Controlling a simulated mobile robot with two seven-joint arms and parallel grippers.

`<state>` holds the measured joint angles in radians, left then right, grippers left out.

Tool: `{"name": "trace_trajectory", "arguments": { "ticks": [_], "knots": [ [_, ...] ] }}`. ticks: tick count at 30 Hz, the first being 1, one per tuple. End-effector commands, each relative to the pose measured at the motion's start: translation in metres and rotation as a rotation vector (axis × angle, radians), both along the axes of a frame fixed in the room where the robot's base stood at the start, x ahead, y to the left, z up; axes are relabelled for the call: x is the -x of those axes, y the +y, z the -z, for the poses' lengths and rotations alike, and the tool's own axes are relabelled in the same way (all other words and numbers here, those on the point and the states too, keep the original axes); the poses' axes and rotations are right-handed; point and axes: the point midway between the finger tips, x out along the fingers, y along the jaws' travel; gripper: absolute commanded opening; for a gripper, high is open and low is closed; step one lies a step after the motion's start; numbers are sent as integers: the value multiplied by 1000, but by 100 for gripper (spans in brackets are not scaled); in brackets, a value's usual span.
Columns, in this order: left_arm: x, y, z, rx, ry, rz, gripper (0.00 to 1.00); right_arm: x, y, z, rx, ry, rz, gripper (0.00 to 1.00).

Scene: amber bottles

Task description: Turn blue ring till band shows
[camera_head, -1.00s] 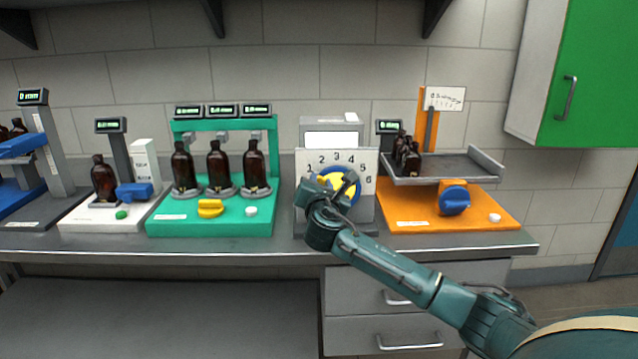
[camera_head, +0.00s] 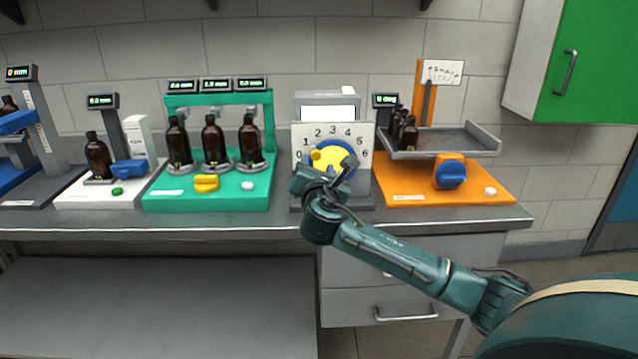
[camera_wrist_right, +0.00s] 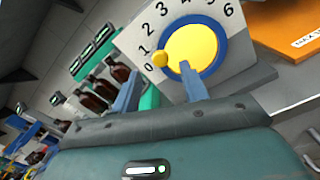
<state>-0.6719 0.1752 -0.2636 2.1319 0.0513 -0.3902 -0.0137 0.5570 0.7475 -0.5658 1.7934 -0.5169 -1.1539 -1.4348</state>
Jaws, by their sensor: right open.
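The dial with a blue ring (camera_head: 352,147) around a yellow disc (camera_head: 333,158) sits on a white plate numbered 0 to 6 (camera_head: 301,136). In the right wrist view the blue ring (camera_wrist_right: 221,56) surrounds the yellow disc (camera_wrist_right: 200,48). A round yellow knob (camera_wrist_right: 159,59) sticks out at the disc's left edge, near 0 and 1. My right gripper (camera_head: 325,170) is open just in front of the dial's lower part. In the wrist view its fingers (camera_wrist_right: 157,88) are apart, the right one overlapping the lower ring; contact cannot be told. I see no band on the ring. My left gripper is not in view.
The teal stand (camera_head: 258,196) with three amber bottles is left of the dial. The orange stand (camera_head: 400,190) with a blue knob (camera_head: 450,174) and a grey tray (camera_head: 490,143) of bottles is right. The bench front edge (camera_head: 260,225) is clear.

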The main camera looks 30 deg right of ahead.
Motion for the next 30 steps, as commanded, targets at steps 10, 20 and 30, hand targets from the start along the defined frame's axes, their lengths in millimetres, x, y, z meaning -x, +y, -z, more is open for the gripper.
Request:
{"name": "trace_trajectory", "arguments": {
  "ticks": [10, 20, 30],
  "knots": [
    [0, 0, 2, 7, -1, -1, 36, 56, 35, 1, 0, 0, -1, 44],
    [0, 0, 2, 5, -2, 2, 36, 67, 40, 0, 1, 0, 2, 44],
    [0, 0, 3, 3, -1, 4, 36, 66, 40, 0, 1, 0, 1, 44]
  ]
}}
